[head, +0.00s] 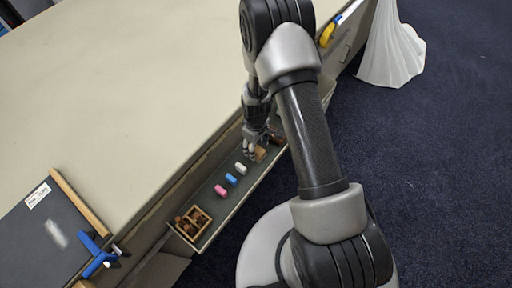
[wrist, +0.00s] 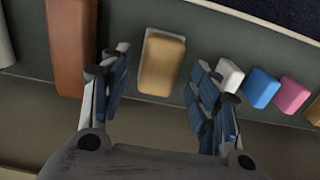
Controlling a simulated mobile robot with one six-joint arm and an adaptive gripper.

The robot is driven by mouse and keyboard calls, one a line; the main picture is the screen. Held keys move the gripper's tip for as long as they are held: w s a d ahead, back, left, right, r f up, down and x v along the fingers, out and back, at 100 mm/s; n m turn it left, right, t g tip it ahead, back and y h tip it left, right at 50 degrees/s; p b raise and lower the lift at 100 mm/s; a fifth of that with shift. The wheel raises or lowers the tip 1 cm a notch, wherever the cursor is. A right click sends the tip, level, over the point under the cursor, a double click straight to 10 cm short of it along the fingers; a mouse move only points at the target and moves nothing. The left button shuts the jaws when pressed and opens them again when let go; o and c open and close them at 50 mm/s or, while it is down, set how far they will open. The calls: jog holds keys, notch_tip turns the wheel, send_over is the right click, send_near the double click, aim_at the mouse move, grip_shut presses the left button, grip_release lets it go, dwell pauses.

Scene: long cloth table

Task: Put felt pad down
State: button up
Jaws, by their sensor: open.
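The felt pad appears to be the tan block with a pale edge (wrist: 162,65), lying in the narrow grey-green tray (wrist: 215,38). My gripper (wrist: 160,68) is open, with one finger on each side of the pad and a visible gap on both sides. In the head view, my gripper (head: 256,137) is down at the tray, and the tan pad (head: 261,154) shows just beside its fingers. The pad's underside is hidden.
A red-brown block (wrist: 72,45) lies left of the gripper. White (wrist: 230,75), blue (wrist: 262,88) and pink (wrist: 291,95) pieces lie to the right. A wooden divided box (head: 193,222) stands at the tray's near end. A dark board (head: 45,235) lies on the left.

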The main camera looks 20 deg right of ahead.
jog(key=s+r+m+t+p, duration=0.1)
jog(key=s+r+m, duration=0.1)
jog(key=r, duration=1.5)
jog(key=s+r+m+t+p, duration=0.1)
jog(key=s+r+p, duration=0.15)
jog(key=r, duration=1.45)
jog(key=s+r+m+t, duration=0.1)
jog(key=s+r+m, duration=0.1)
jog(key=s+r, duration=0.3)
jog(key=s+r+m+t+b, duration=0.1)
jog(key=s+r, duration=0.5)
jog(key=s, duration=0.6)
jog(key=shift+r+m+t, duration=0.2)
jog(key=shift+m+t, duration=0.1)
jog(key=shift+m, duration=0.3)
jog(key=shift+w, duration=0.1)
